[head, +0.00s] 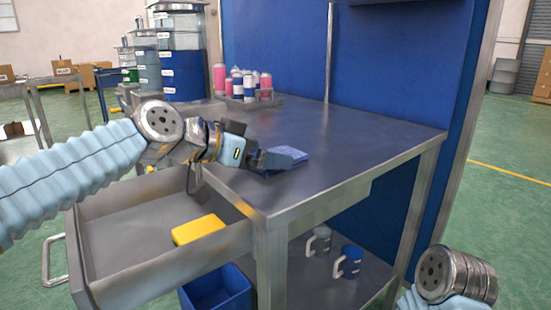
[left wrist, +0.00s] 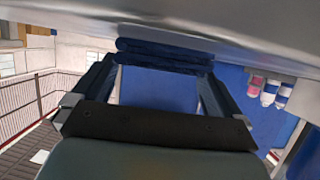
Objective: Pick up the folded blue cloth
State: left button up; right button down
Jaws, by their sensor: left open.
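The folded blue cloth (head: 290,157) lies on the metal table top near its left edge. My left gripper (head: 276,159) reaches in from the left, low over the table, with its fingers at the cloth. In the left wrist view the dark blue cloth (left wrist: 165,52) shows its layered folds at the far end of my left gripper (left wrist: 160,70). The fingers are apart, one on each side of the cloth; I cannot tell whether they touch it. My right gripper is out of view; only part of my right arm shows at lower right.
An open drawer (head: 150,265) holding a yellow block (head: 199,230) juts out below my left arm. A tray (head: 262,101) of pink and white bottles stands at the table's back. A blue bin (head: 217,288) and two mugs (head: 348,262) sit underneath. The table's right side is clear.

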pick_arm(q)
jog(key=shift+x, duration=1.4)
jog(key=c, duration=0.8)
jog(key=shift+r, duration=0.5)
notch_tip(320, 180, up, 3)
jog(key=shift+f+p, duration=0.2)
jog(key=shift+p, duration=0.6)
jog(key=w+a+r+p, duration=0.2)
jog(key=w+a+r, duration=0.1)
jog(key=w+a+r+p, duration=0.2)
jog(key=a+r, duration=0.1)
jog(key=a, duration=0.1)
jog(key=w+a+r+p, duration=0.1)
jog(key=w+a+r, duration=0.2)
jog(key=a, duration=0.1)
jog(key=shift+w+a+r+p, duration=0.1)
jog(key=shift+w+r+p, duration=0.15)
jog(key=shift+w+p, duration=0.15)
